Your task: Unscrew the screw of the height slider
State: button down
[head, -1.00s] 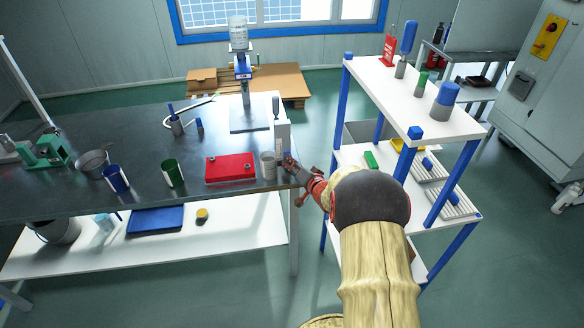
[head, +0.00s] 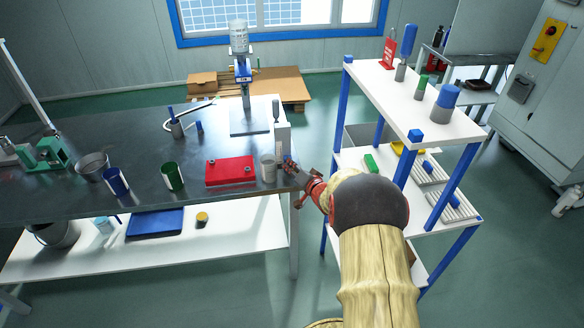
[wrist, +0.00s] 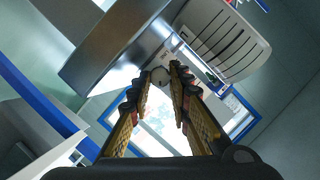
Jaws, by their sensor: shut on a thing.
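The height slider (head: 282,134) is a pale upright post at the right end of the dark workbench. My gripper (head: 290,167) is at the lower part of this post, by the bench's right edge. In the wrist view my gripper (wrist: 163,77) has its two fingers closed on a small round grey screw head (wrist: 159,75). Only part of the screw head shows between the fingertips. The screw is too small to make out in the head view, and its thread is hidden.
A grey cup (head: 268,168) and a red case (head: 230,171) stand on the bench just left of my gripper. A white shelf rack with blue posts (head: 345,110) stands close on the right. A drill-press-like stand (head: 243,75) is farther back.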

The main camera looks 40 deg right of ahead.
jog(key=shift+a+n+g+h, duration=0.15)
jog(key=shift+n+g+h, duration=0.3)
jog(key=shift+n, duration=0.55)
jog(key=shift+w+a+n+g+h+b, duration=0.15)
jog(key=shift+n+g+h+b, duration=0.45)
jog(key=shift+n+b, duration=0.5)
jog(key=shift+a+r+n+g+h, duration=0.1)
jog(key=shift+n+g+h, duration=0.35)
jog(key=shift+n+h, duration=0.85)
jog(key=shift+n+y, duration=0.25)
jog(key=shift+n, duration=0.05)
jog(key=c, duration=1.9)
grip_release()
jog(key=v, duration=1.2)
jog(key=shift+w+r, duration=0.1)
